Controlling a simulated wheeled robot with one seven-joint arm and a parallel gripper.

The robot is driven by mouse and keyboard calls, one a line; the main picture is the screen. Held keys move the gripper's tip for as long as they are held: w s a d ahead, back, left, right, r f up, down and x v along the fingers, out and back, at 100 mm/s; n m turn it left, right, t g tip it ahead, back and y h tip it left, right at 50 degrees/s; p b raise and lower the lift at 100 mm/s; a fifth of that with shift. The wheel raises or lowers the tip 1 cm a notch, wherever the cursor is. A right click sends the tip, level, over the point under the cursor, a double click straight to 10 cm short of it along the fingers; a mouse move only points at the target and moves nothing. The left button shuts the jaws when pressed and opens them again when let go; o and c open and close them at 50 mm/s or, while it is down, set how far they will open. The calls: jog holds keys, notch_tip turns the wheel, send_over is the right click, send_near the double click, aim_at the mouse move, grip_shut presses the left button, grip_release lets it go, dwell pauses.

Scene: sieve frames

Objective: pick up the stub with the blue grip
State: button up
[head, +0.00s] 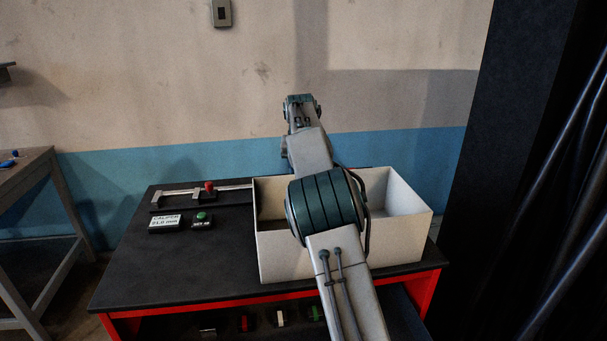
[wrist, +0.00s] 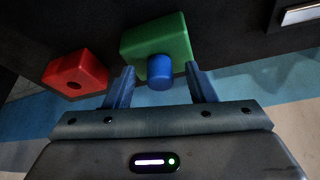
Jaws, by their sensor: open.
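In the wrist view, the blue grip (wrist: 160,71) is a short round cylinder standing out from the face of a green block (wrist: 168,40). The rest of the stub is not visible apart from this block. My gripper (wrist: 161,67) is open, with one blue finger on each side of the blue grip. I cannot tell whether either finger touches the block. In the head view my gripper is hidden, and the blue grip does not show.
A red block (wrist: 76,76) with a dark round hole sits left of the green one. In the head view, a white open box (head: 400,240) stands on the black table (head: 150,265), near a caliper (head: 190,192), a label (head: 166,222) and a green button (head: 203,217).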

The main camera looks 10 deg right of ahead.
jog(key=shift+w+f, duration=0.1)
jog(key=shift+f, duration=0.05)
grip_shut()
jog(key=shift+r, duration=0.2)
